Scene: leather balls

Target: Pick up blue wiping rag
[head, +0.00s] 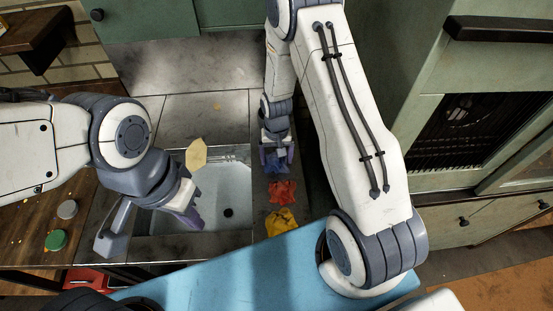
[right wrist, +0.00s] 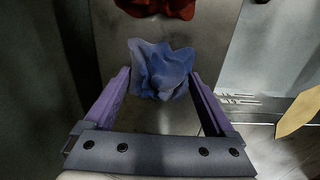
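The blue wiping rag (head: 276,163) lies crumpled on the narrow counter strip right of the sink. It shows large in the right wrist view (right wrist: 160,70). My right gripper (head: 278,155) is open above the rag. In the right wrist view its purple fingers (right wrist: 161,77) stand on either side of the rag, with gaps visible, not closed on it. My left gripper (head: 150,232) is open and empty over the left edge of the sink.
A red rag (head: 283,192) and a yellow rag (head: 281,221) lie in line with the blue one. The sink (head: 228,188) has a tan piece (head: 196,154) at its upper left. A green lid (head: 56,240) and a grey lid (head: 67,209) sit on the wooden counter.

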